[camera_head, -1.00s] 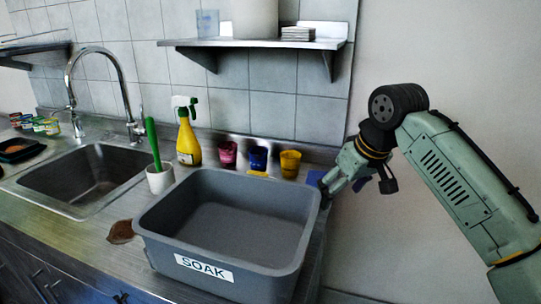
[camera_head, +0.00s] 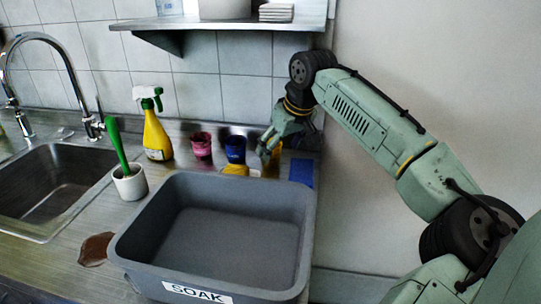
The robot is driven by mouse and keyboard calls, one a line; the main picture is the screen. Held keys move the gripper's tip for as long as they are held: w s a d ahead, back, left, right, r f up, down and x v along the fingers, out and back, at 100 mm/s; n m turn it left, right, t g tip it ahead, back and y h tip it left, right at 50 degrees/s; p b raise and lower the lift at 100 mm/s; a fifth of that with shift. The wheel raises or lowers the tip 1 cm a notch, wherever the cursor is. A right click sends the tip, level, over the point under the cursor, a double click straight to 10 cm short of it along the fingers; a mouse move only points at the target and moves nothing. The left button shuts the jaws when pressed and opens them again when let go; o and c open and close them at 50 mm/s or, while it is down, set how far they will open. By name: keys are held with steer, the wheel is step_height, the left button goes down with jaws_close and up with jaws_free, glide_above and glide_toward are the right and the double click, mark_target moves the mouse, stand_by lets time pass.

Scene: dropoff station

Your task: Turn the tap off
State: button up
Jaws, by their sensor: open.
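The chrome tap stands behind the sink (camera_head: 60,175) at the left. Its curved spout (camera_head: 48,40) arches up, and its upright lever (camera_head: 97,118) is on the base right of the spout. I cannot make out any running water. My gripper (camera_head: 268,152) is open at the back of the counter, in front of the yellow cup, which it mostly hides. It is well to the right of the tap lever, with the spray bottle and cups between them. I see nothing held in it.
A grey SOAK tub (camera_head: 225,235) fills the counter front. A white pot (camera_head: 130,184) with a green-handled brush, a yellow spray bottle (camera_head: 156,138), a pink cup (camera_head: 201,146) and a blue cup (camera_head: 235,148) stand behind it. A shelf (camera_head: 230,24) overhangs the back. A brown patch (camera_head: 96,249) lies left of the tub.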

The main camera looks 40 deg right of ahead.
steer(key=w+p, duration=0.1)
steer(key=w, duration=0.2)
steer(key=shift+w+d+r, duration=0.1)
steer(key=shift+w+r, duration=0.1)
steer(key=x, duration=0.2)
steer(key=shift+f, duration=0.35)
steer(key=shift+w+f, duration=0.1)
steer(key=shift+f, duration=0.25)
steer(key=c, duration=1)
steer(key=s+r+b, duration=0.1)
steer(key=s+r, duration=0.1)
steer(key=s, duration=0.2)
steer(key=s+r+b, duration=0.1)
steer(key=s+r, duration=0.2)
steer(key=s, duration=0.2)
steer(key=s+a+r+b, duration=0.1)
steer(key=s+r, duration=0.2)
steer(key=s, duration=0.2)
steer(key=shift+b, duration=0.4)
